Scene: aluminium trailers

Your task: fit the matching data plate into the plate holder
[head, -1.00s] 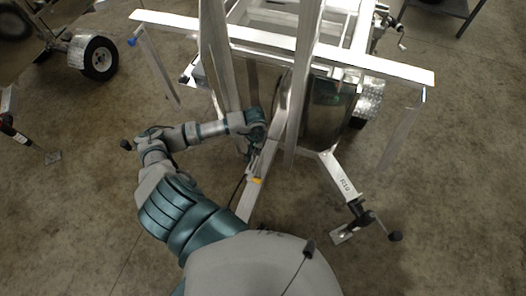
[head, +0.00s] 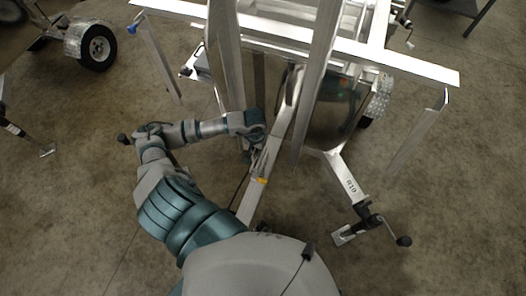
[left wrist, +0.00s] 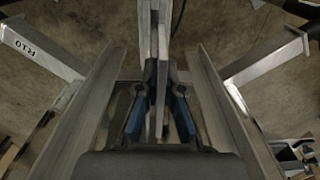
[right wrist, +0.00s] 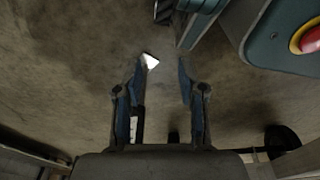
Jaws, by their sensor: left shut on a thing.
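My left gripper (head: 257,152) is beside the trailer's slanted drawbar, low between the upright bars. In the left wrist view its blue fingers (left wrist: 158,112) are shut on a thin grey piece (left wrist: 152,100), seen edge-on, that looks like a data plate. Its markings cannot be read. I cannot make out the plate holder, nor whether the piece touches the drawbar. My right gripper (right wrist: 160,90) is open and empty above the floor in the right wrist view, and is outside the head view.
The aluminium trailer frame (head: 400,62) has upright bars close around my left arm. A leg marked R10 (head: 350,185) reaches right to a crank jack (head: 370,218). A small white patch (right wrist: 150,61) lies on the floor. A wheel (head: 98,47) stands upper left. Floor at right is open.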

